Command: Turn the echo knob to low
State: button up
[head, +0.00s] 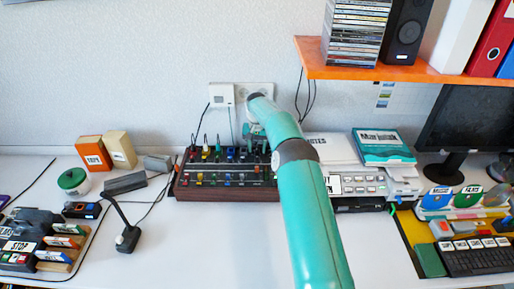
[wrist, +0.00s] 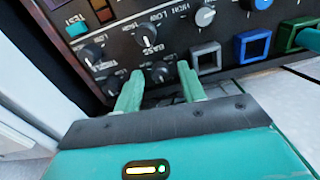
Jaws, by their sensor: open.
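The dark mixer panel (head: 225,190) with a reddish-brown case stands against the wall in the head view; its face fills the top of the wrist view (wrist: 120,16). A small dark knob (wrist: 160,72) appears between my fingertips. A dark knob with a white pointer (wrist: 146,35) sits above it, and other dark knobs (wrist: 93,53) and (wrist: 113,85) lie to the left. I cannot read which is the echo knob. My gripper (wrist: 159,72) is open, its two green fingers apart at the panel; I cannot tell whether they touch it. My arm hides the panel's right part in the head view.
A grey knob (wrist: 205,16), grey-framed button (wrist: 207,57) and blue-framed button (wrist: 252,46) are on the panel to the right. A black microphone (head: 127,238) stands left. A grey device (head: 362,185) stands right of the panel. An orange shelf (head: 400,73) overhangs the upper right.

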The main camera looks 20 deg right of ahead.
jog(key=shift+f, duration=0.1)
grip_shut()
jog(key=shift+n, duration=0.4)
jog(key=n, duration=0.8)
dwell(0.3)
dwell(0.3)
